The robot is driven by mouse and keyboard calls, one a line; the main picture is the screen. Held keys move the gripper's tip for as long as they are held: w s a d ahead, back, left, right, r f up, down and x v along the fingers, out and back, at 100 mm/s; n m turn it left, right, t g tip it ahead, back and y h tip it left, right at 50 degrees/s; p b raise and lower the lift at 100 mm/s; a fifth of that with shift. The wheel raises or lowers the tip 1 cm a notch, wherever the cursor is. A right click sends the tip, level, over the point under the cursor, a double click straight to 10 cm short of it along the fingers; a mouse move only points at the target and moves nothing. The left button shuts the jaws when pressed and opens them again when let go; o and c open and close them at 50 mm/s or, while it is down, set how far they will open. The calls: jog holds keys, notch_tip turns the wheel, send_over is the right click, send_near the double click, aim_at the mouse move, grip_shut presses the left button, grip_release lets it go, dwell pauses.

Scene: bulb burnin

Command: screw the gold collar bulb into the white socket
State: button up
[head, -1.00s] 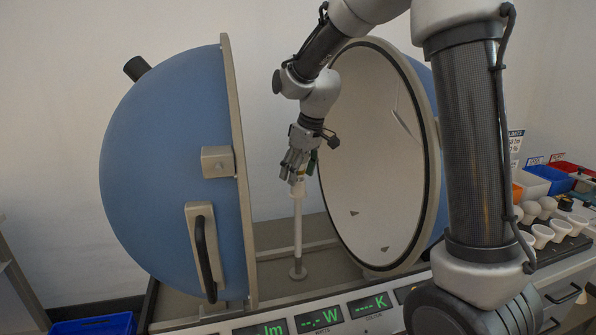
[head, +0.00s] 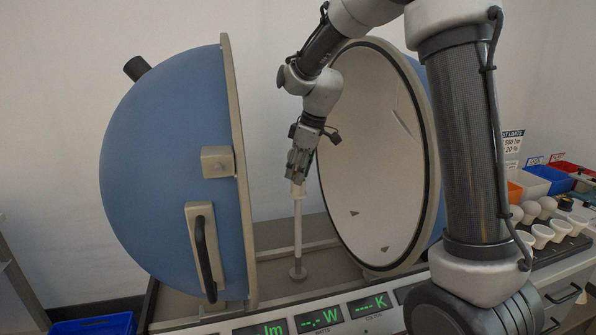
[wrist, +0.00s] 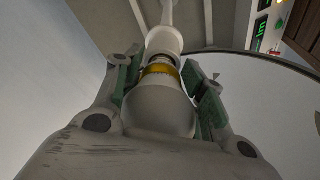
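The gold collar bulb (wrist: 158,108) fills the middle of the wrist view, its white globe towards me and its gold collar facing the socket. My gripper (wrist: 163,82) has its green pads against both sides of the bulb; it also shows in the head view (head: 297,178) above the post. The white socket (wrist: 165,42) is straight beyond the collar, in line with the bulb. A narrow dark strip of the bulb's base shows between collar and socket; how deep it sits is hidden. In the head view the socket (head: 298,190) tops an upright post, and my gripper hides the bulb.
The open blue sphere's left half (head: 170,170) and white-lined right half (head: 375,160) stand on either side of the post. A panel with green displays (head: 320,318) runs along the front. Several bulbs and cups (head: 540,235) and coloured bins (head: 535,185) are at the right.

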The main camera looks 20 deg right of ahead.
jog(key=m+t+h, duration=0.1)
jog(key=m, duration=0.7)
jog(key=m+h, duration=0.1)
jog(key=m, duration=0.2)
jog(key=shift+h, duration=0.3)
jog(key=m+h, duration=0.1)
jog(key=m, duration=0.8)
jog(key=m+g+h, duration=0.1)
jog(key=m, duration=0.2)
jog(key=shift+h, duration=0.3)
jog(key=o, duration=1)
jog(key=shift+n, duration=0.3)
